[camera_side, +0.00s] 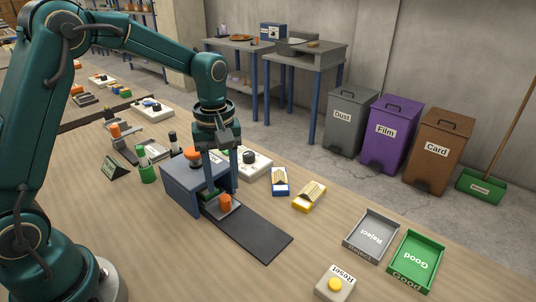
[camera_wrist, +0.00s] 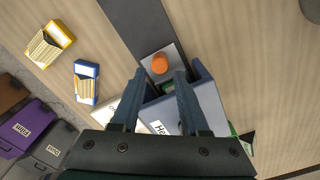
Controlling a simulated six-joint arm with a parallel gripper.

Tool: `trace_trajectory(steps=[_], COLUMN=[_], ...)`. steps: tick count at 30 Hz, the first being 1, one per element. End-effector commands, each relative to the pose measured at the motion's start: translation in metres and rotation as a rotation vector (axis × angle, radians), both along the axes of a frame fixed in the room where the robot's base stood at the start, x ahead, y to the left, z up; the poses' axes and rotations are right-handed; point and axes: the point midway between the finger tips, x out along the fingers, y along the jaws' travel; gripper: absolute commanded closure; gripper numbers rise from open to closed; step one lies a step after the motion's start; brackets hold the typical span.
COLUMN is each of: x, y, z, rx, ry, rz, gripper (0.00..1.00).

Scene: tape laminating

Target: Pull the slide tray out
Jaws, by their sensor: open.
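The slide tray (camera_side: 218,213) is a small light grey plate with an upright orange knob (camera_side: 225,203). It sits at the front of a blue-grey box (camera_side: 178,190), on a dark flat track (camera_side: 255,235) that runs out to the lower right. In the wrist view the tray (camera_wrist: 174,52) and knob (camera_wrist: 160,64) are in front of the box (camera_wrist: 205,100). My gripper (camera_side: 221,190) is open and points down beside the box's front. In the wrist view its fingertips (camera_wrist: 160,74) straddle the line to the knob; I cannot tell whether they touch it.
The track's outer end is clear. Blue (camera_side: 280,181) and yellow (camera_side: 310,195) packs lie right of the box. Grey Reject (camera_side: 352,248) and green Good (camera_side: 402,277) trays and a Reset button (camera_side: 334,284) are nearer the right.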

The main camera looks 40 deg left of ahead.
Motion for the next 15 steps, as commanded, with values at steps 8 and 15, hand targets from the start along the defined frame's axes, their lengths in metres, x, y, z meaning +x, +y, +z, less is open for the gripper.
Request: trace_trajectory(steps=[8, 15], x=[-0.001, -0.001], y=[0.000, 0.000], z=[-0.032, -0.036], rx=[-0.001, 0.000], ry=[0.003, 0.000], rz=[-0.002, -0.003], gripper=[0.56, 0.56])
